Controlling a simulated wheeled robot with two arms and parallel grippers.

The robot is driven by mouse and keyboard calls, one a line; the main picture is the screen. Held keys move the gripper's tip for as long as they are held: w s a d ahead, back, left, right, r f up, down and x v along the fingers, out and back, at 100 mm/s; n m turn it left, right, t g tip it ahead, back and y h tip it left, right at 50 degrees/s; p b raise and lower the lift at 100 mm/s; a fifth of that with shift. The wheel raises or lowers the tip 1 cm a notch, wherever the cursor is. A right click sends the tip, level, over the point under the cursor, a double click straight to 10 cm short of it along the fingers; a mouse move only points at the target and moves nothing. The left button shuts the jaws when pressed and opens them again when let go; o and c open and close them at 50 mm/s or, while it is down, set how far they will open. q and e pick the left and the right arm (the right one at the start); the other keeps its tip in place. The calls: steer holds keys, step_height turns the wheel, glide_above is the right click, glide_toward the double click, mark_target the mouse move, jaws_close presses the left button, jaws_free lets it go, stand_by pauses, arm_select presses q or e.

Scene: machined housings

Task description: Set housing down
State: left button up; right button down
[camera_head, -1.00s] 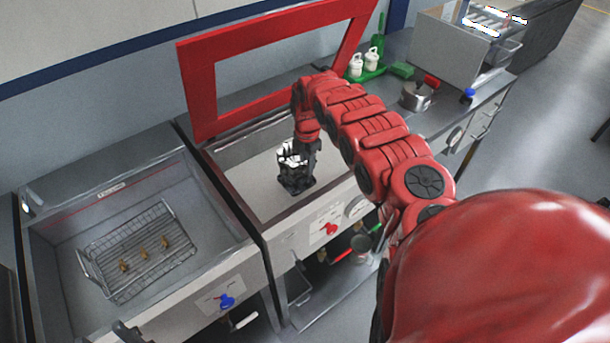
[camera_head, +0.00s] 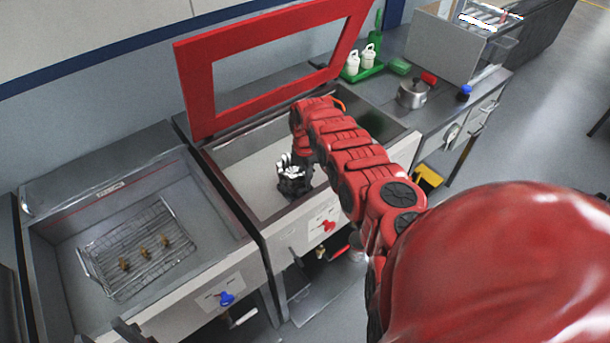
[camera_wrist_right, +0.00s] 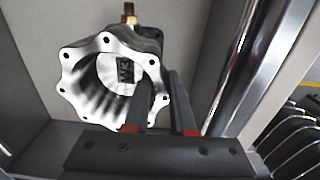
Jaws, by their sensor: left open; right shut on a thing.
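The silver housing (camera_wrist_right: 105,85), a flanged metal ring with bolt holes and a hollow inside, fills the left middle of the right wrist view. My right gripper (camera_wrist_right: 160,100) is shut on its wall, one dark finger inside the opening and one outside. In the head view the housing (camera_head: 288,164) shows small and bright at the end of my right arm, inside the right basin (camera_head: 235,207). Whether it touches the basin floor is unclear. My left gripper (camera_head: 130,330) shows only as a dark piece at the lower left, mostly cut off.
A raised red frame (camera_head: 200,90) stands behind the right basin. The left basin (camera_head: 60,255) holds a wire basket (camera_head: 105,280) with 3 brass parts. A steel pot (camera_head: 412,94) stands on the counter. In the wrist view, a brass fitting (camera_wrist_right: 129,12) sits behind the housing.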

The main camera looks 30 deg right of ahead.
steer(key=shift+f, duration=0.1)
steer(key=c, duration=0.8)
jaws_free()
steer(key=shift+o, duration=0.2)
steer(key=shift+r, duration=0.25)
step_height(320, 180, up, 12)
steer(key=b, duration=0.2)
steer(key=shift+f, duration=0.15)
